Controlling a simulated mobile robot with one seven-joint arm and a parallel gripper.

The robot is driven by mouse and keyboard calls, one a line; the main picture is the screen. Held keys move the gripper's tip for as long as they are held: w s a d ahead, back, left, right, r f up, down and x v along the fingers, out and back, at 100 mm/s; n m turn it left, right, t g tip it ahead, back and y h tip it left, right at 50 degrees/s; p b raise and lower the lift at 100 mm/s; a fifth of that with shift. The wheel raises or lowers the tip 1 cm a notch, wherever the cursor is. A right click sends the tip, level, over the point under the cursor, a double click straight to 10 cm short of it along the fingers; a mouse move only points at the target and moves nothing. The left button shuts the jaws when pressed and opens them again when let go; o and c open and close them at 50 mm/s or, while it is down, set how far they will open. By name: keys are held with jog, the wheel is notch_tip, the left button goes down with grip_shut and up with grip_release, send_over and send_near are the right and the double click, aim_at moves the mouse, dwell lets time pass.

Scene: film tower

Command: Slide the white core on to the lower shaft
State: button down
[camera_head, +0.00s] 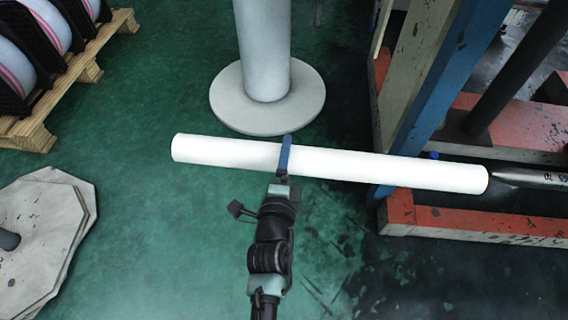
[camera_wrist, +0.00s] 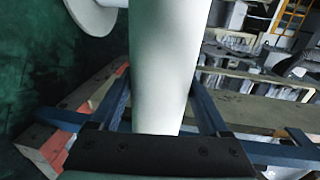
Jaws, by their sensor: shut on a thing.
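The white core (camera_head: 390,168) is a long tube lying nearly level across the head view, its right end slightly lower. My gripper (camera_head: 285,155) is shut around it left of its middle and holds it above the floor. In the wrist view the core (camera_wrist: 168,60) runs between the two blue fingers of my gripper (camera_wrist: 165,105). The lower shaft (camera_head: 530,178) is a metal bar at the right. Its tip meets the core's right end in the picture. Whether the tip is inside the core or just behind its rim, I cannot tell.
A blue and red machine frame (camera_head: 425,85) stands at the right, with a dark upper shaft (camera_head: 520,65). A grey column on a round base (camera_head: 225,100) stands behind the core. A pallet with rolls (camera_head: 40,115) is at upper left, stacked sheets (camera_head: 50,225) at left.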

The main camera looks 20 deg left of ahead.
jog(key=shift+w+a+r, duration=0.2)
jog(key=shift+w, duration=0.55)
jog(key=shift+w+r+p, duration=0.1)
jog(key=shift+w+p, duration=0.15)
jog(key=shift+p, duration=0.15)
jog(key=shift+d+p, duration=0.25)
jog(key=shift+p, duration=0.15)
jog(key=shift+d, duration=0.1)
